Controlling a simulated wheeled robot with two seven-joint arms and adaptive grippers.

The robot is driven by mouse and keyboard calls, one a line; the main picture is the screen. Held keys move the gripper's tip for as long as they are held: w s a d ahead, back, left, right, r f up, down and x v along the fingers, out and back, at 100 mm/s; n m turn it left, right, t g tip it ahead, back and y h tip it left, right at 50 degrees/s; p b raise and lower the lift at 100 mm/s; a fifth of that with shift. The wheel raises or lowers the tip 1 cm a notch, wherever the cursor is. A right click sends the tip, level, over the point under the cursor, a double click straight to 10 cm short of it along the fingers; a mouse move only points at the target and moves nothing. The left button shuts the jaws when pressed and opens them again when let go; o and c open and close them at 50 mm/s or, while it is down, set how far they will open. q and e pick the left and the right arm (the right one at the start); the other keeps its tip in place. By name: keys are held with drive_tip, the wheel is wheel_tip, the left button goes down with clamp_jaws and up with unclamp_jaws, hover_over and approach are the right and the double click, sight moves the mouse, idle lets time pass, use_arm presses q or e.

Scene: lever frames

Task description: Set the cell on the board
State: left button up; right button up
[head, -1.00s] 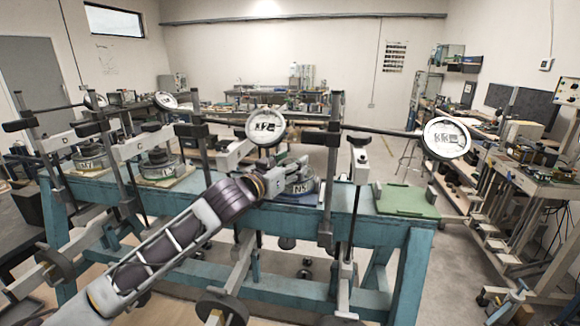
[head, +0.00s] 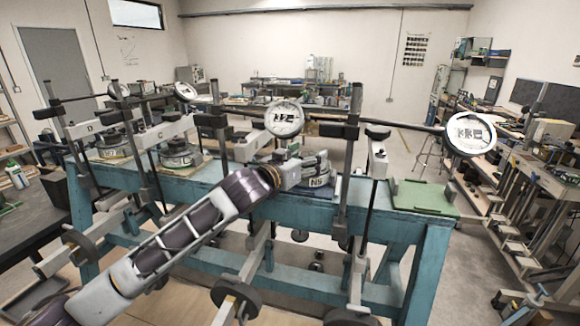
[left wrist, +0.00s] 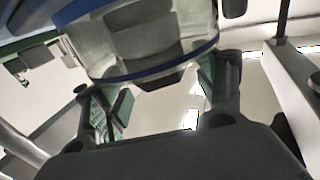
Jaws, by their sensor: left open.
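The cell, a round grey metal body labelled N5 (head: 318,181), stands on the blue bench inside the near lever frame. My left gripper (head: 291,174) is at its left side, with the jaws open. In the left wrist view the cell (left wrist: 150,45) shows as a pale metal drum with a blue band. The open fingers (left wrist: 160,95) lie to either side of its near edge, and I cannot tell whether they touch it. The green board (head: 425,197) lies flat and empty on the bench's right end. My right gripper is not in view.
An upright post (head: 349,165) and a pale hanging arm (head: 377,163) stand between cell and board. A long dark bar with round dials (head: 284,119) crosses above. Other cells (head: 177,153) sit on boards further left. Counterweights hang below the bench.

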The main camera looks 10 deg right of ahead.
use_arm(q)
drive_tip(key=shift+s+a, duration=0.35)
drive_tip(key=shift+a, duration=0.05)
drive_tip(key=shift+v, duration=0.8)
drive_tip(key=b+v, duration=0.1)
drive_tip(key=v, duration=0.8)
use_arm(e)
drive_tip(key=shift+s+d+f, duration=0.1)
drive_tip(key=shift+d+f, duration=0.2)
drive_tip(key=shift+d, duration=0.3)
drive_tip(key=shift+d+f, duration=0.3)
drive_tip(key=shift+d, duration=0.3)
use_arm(q)
drive_tip(key=shift+s+a, duration=0.1)
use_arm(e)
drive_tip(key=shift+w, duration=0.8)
